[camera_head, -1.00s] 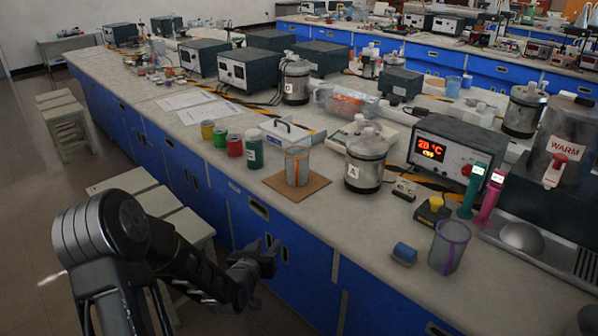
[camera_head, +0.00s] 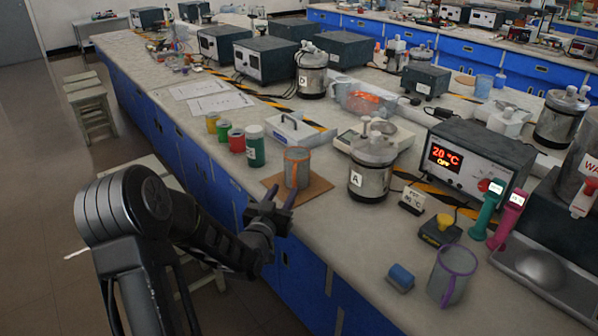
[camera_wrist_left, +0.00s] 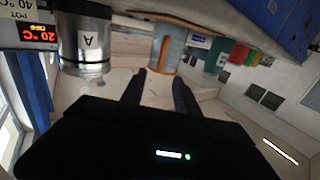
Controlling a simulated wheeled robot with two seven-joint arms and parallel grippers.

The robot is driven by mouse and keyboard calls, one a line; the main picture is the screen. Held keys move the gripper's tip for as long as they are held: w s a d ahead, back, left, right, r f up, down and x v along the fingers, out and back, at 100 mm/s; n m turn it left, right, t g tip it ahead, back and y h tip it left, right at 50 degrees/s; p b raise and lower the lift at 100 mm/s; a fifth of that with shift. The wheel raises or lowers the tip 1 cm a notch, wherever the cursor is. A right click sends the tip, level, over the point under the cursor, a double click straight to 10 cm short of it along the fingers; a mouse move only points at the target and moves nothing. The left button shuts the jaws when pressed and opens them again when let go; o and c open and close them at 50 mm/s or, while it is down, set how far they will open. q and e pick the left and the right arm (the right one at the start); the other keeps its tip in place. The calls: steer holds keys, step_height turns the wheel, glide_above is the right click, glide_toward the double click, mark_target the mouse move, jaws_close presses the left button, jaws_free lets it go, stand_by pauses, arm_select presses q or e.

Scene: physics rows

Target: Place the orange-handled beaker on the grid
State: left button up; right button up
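The orange-handled beaker (camera_head: 298,170) stands upright on a brown square mat (camera_head: 318,186) near the bench's front edge. It is grey and translucent, with an orange band and handle. My left gripper (camera_head: 281,196) is open and empty, in front of the beaker at the bench edge. In the left wrist view, which looks upside down, the beaker (camera_wrist_left: 172,42) shows beyond the two spread fingers (camera_wrist_left: 157,80), apart from them. I cannot clearly make out a grid. My right gripper is not in view.
A metal jar marked A (camera_head: 371,170) stands right of the beaker. A green bottle (camera_head: 255,146) and small coloured jars stand left. A purple-handled beaker (camera_head: 451,274) and blue cylinder (camera_head: 400,278) are at the front right. A metal tray (camera_head: 540,270) lies far right.

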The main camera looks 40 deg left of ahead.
mark_target(293, 176)
arm_select(q)
steer(key=shift+x, duration=1.35)
steer(key=shift+p+x, duration=0.85)
steer(key=shift+x, duration=1.8)
steer(key=shift+s, duration=0.1)
jaws_close()
